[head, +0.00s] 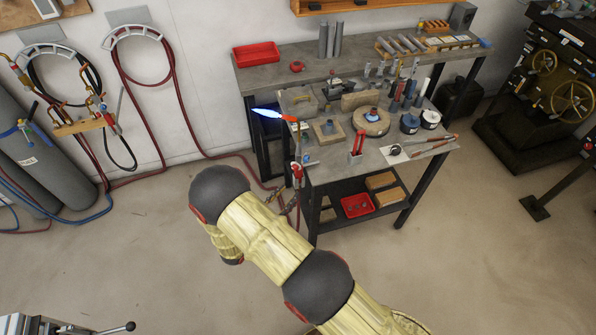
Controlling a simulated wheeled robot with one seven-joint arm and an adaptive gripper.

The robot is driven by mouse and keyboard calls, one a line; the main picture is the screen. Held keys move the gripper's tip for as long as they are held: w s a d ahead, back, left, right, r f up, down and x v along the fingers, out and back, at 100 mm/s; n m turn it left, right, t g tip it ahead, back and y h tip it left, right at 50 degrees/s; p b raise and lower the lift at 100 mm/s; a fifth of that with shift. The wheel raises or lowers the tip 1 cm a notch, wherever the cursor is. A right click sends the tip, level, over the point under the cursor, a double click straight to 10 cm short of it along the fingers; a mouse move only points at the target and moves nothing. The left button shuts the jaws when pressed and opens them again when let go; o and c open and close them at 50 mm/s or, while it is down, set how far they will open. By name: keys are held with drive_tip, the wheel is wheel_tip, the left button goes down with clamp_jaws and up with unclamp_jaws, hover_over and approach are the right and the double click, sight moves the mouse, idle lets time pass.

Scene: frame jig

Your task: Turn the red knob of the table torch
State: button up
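The table torch (298,150) stands upright at the left front corner of the workbench. A blue and orange flame (274,113) points left from its top. A small red part, which looks like its red knob (297,171), sits low on the torch near the bench edge; it is too small to read its turn. My arm, in pale yellow covers with dark joints, reaches up from the lower right and bends down left of the bench. My gripper is not visible. No part of my arm touches the torch in this view.
The workbench (345,155) holds fire bricks, a round plate, jars and tools. A red tray (256,54) sits on the rear bench. Another red tray (357,205) is on the lower shelf. Hoses (235,156) run from the wall to the bench's left side. The floor in front is clear.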

sight(294, 170)
drive_tip(key=shift+n+t+y, duration=0.3)
drive_tip(key=shift+n+t, duration=0.3)
drive_tip(key=shift+t, duration=0.2)
drive_tip(key=w+r, duration=0.1)
drive_tip(key=w, duration=0.1)
drive_tip(key=w+d, duration=0.1)
drive_tip(key=w, duration=0.2)
drive_tip(key=w+d+r, duration=0.1)
drive_tip(key=w, duration=0.2)
drive_tip(key=shift+w+r, duration=0.25)
drive_tip(key=shift+r, duration=0.05)
clamp_jaws()
